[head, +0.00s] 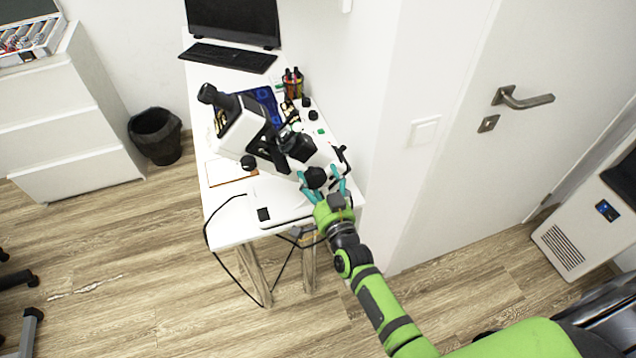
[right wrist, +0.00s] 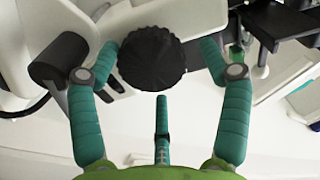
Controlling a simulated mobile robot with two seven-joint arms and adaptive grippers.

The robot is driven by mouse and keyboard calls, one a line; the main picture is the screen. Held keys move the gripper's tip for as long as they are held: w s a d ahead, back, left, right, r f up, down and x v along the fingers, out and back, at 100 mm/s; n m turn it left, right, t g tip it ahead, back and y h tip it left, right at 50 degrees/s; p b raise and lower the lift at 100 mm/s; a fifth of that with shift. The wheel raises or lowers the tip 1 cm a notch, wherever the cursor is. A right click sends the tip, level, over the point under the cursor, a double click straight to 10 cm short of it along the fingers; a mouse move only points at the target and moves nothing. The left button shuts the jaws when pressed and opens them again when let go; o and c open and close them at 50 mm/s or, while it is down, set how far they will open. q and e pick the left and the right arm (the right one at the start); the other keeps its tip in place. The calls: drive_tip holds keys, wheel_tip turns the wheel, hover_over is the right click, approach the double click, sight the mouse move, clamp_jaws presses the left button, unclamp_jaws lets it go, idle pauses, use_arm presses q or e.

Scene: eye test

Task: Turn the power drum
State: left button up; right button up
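The microscope (head: 243,136), white with black parts, stands on the white desk in the head view. A round black ribbed knob, which I take for the power drum (head: 315,177), is on its side facing my right arm. It shows large in the right wrist view (right wrist: 152,58). My right gripper (head: 319,175) has teal fingers spread on both sides of the knob. In the wrist view the left fingertip is close to the knob, a gap shows at the right one, and the third finger is below. Contact cannot be told. My left gripper is not in view.
The desk (head: 225,214) also bears a keyboard (head: 228,57), a monitor (head: 235,18) and a pen holder (head: 292,84). A black cable (head: 222,262) hangs at its front. A wall and a door (head: 530,60) are to the right. A bin (head: 156,136) stands left.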

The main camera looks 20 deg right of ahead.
drive_tip(key=shift+f, duration=0.2)
drive_tip(key=shift+s, duration=0.2)
drive_tip(key=s, duration=1.1)
drive_tip(key=shift+s+d, duration=0.2)
drive_tip(key=shift+s, duration=0.15)
drive_tip(key=s+a+f+n+g+y, duration=0.15)
drive_tip(key=s+f+g, duration=0.35)
drive_tip(key=f, duration=0.8)
drive_tip(key=s+f+n+g, duration=0.3)
drive_tip(key=s+f, duration=0.3)
drive_tip(key=f, duration=0.7)
drive_tip(key=s+d+f+n+g, duration=0.1)
drive_tip(key=s+d+f+g, duration=0.1)
drive_tip(key=s, duration=0.6)
drive_tip(key=s+d+f+n+g+h, duration=0.1)
drive_tip(key=s+d+f+n+g, duration=0.1)
drive_tip(key=s+f+g, duration=0.2)
drive_tip(key=s+d+f+n+g+h, duration=0.1)
drive_tip(key=s+d+f+g, duration=0.2)
drive_tip(key=s+f, duration=0.5)
drive_tip(key=s, duration=0.5)
drive_tip(key=shift+f, duration=0.15)
